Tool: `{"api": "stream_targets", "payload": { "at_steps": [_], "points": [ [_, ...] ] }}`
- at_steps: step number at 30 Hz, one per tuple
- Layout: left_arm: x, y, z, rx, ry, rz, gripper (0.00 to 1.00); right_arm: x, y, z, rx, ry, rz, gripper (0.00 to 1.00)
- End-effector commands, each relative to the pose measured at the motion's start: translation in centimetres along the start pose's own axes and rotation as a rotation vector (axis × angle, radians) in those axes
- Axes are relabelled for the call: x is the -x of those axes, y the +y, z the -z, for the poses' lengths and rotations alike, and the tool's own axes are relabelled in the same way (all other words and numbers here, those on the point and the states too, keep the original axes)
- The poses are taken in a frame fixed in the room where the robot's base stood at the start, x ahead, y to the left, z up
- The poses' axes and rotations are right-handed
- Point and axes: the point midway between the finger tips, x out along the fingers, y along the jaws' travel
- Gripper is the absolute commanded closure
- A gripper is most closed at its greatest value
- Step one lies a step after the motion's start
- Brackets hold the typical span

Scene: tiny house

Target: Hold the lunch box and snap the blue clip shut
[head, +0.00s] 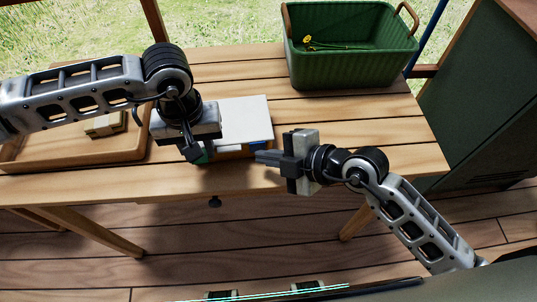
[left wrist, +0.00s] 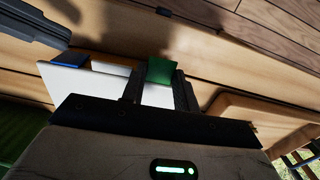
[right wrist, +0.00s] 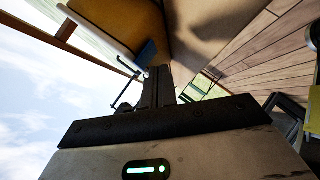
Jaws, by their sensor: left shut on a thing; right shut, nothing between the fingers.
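The lunch box shows in the head view with a flat white lid (head: 245,117) and an orange front (head: 232,150), near the table's front edge. The blue clip (right wrist: 147,52) is on its front, close to my right fingertips; it also shows in the left wrist view (left wrist: 77,60). My left gripper (head: 198,156) is shut on a green part (left wrist: 161,71) at the box's left front. My right gripper (head: 262,157) is shut and empty, its tips at the right front of the box. I cannot tell whether they touch the clip or how it sits.
A green basket (head: 350,65) with a yellow flower inside stands at the back right of the wooden table (head: 385,135). A wooden tray (head: 75,155) holding a small pale block (head: 104,124) lies at the left. A dark green cabinet (head: 480,95) stands at the right.

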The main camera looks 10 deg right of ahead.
Motion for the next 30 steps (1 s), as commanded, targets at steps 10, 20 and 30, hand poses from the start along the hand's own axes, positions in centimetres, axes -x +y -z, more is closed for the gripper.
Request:
{"api": "stream_targets", "payload": {
  "at_steps": [10,20,30],
  "points": [
    [0.0,0.0,0.0,0.000,0.001,0.000,0.97,0.5,-0.8,0.5,-0.003,0.001,0.001,1.00],
    [0.0,0.0,0.0,0.000,0.001,0.000,0.97,5.4,-4.9,1.5,-0.003,-0.003,0.007,1.00],
    [0.0,0.0,0.0,0.000,0.000,0.000,0.97,10.1,-7.5,0.8,-0.001,0.000,0.004,1.00]
  ]
}}
